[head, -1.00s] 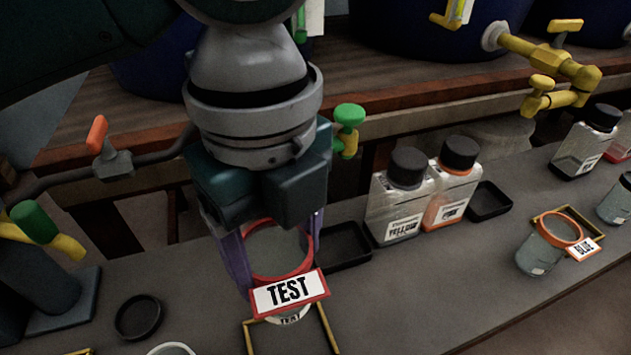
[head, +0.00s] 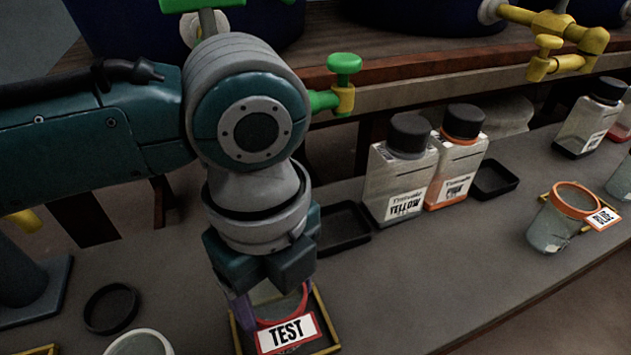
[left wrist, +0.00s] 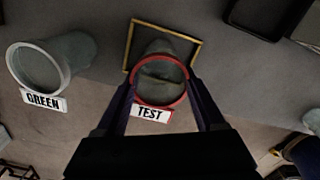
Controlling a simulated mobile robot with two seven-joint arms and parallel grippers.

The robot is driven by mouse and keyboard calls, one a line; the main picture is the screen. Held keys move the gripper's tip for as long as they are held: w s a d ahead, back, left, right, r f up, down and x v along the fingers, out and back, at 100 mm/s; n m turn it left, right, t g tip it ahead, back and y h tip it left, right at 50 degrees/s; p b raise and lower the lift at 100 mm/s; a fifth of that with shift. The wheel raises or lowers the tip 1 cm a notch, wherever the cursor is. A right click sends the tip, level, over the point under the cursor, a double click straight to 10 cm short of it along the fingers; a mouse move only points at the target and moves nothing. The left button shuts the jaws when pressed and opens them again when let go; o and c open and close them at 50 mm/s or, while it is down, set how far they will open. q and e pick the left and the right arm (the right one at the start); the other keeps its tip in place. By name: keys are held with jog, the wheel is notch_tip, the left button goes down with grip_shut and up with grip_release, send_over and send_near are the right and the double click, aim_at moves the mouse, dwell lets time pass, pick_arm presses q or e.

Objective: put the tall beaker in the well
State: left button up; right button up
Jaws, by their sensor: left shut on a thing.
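The tall beaker, a clear beaker with a red rim and a red-edged TEST label (head: 287,333), hangs below my left wrist. My left gripper (head: 272,300) is shut on it, with a purple finger showing on the left side. In the left wrist view the two fingers (left wrist: 160,88) flank the red rim of the beaker (left wrist: 160,102). The well, a gold square frame (head: 326,318) on the bench, surrounds the beaker's lower part in the picture. The frame also shows in the left wrist view (left wrist: 198,52). Whether the base touches the bottom is hidden. My right gripper is out of view.
A GREEN beaker (left wrist: 82,52) stands left of the well in the left wrist view. A YELLOW bottle (head: 395,185), a PINK bottle (head: 455,165) and an empty black tray (head: 345,232) stand behind and right. A BLUE beaker (head: 548,228) is farther right. Open bench lies between.

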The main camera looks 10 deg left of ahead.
pick_arm(q)
jog(key=o, duration=1.3)
jog(key=shift+f, duration=0.1)
jog(key=shift+o, duration=0.2)
notch_tip(320, 180, up, 11)
jog(key=p, duration=0.6)
jog(key=s+d+n+h, duration=0.3)
jog(key=s+d+n, duration=0.1)
jog(key=d, duration=0.1)
jog(key=s+a+n+t+y, duration=0.1)
jog(key=s+a+n, duration=0.1)
jog(key=a+n, duration=0.3)
jog(key=s+a+n+t+y, duration=0.1)
jog(key=s+a+n, duration=0.2)
jog(key=n, duration=0.4)
jog(key=s+a+n+t, duration=0.1)
jog(key=s+a+n, duration=0.2)
jog(key=a+n, duration=0.3)
jog(key=shift+a+f+n+t+y, duration=0.3)
jog(key=shift+f+y, duration=0.1)
